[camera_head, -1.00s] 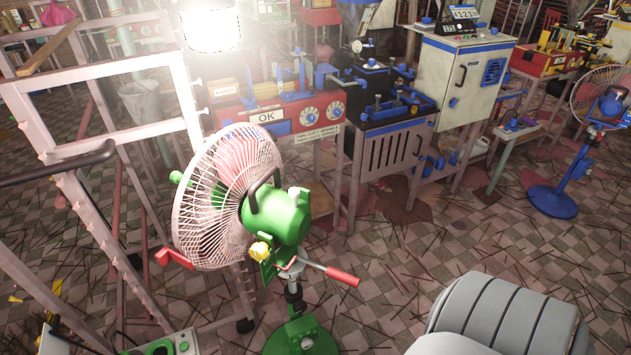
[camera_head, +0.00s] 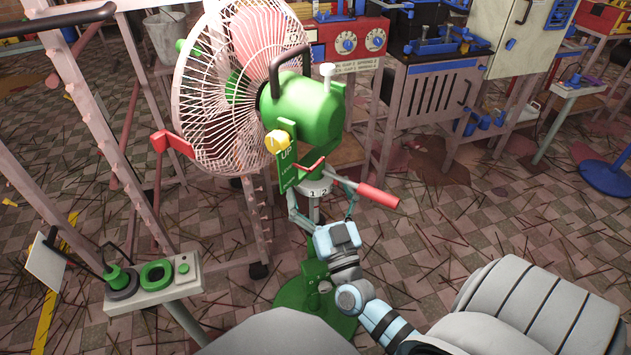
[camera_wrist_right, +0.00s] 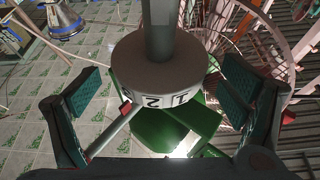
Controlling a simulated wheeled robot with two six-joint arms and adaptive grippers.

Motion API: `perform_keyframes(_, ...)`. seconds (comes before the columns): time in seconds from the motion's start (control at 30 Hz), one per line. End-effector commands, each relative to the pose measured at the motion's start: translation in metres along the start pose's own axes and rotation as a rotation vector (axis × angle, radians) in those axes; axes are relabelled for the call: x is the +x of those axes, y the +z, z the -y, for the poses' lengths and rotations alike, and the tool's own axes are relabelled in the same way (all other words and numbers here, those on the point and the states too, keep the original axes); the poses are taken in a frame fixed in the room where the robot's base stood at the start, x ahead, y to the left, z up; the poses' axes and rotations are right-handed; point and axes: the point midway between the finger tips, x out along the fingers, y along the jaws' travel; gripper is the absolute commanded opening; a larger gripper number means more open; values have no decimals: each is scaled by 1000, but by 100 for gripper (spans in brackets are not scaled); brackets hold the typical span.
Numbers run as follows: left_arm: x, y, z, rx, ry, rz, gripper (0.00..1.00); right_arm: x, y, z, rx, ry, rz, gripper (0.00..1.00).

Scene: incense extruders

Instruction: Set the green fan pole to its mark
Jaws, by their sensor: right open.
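The green fan stands centre-left in the head view, with a green motor housing (camera_head: 303,108), a pale wire cage (camera_head: 215,95) and a green round base (camera_head: 290,290). Under the housing, a white collar (camera_head: 314,188) numbered 1 and 2 rings the pole; the wrist view shows the collar (camera_wrist_right: 155,100) and grey pole (camera_wrist_right: 160,30). A red-handled lever (camera_head: 378,196) sticks out right; a yellow knob (camera_head: 278,141) sits by a plate reading UP. My right gripper (camera_head: 320,208) is open, its fingers (camera_wrist_right: 162,96) either side of the collar and apart from it. My left gripper is out of view.
A pale box with green buttons (camera_head: 155,285) stands at lower left, beside a pink frame (camera_head: 110,140). The tiled floor at right is littered with thin sticks.

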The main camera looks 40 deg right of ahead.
Motion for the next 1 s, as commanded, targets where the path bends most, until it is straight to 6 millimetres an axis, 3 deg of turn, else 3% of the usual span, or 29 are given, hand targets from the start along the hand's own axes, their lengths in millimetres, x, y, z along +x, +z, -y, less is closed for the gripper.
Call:
perform_keyframes(0.13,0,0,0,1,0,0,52,18,0,0,0,1,0,91)
perform_keyframes(0.43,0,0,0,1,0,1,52,21,1,0,-1,0,2,91)
perform_keyframes(0.87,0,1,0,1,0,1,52,21,1,0,-1,-1,2,23)
perform_keyframes(1.0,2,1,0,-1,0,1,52,18,6,-4,-3,6,4,21)
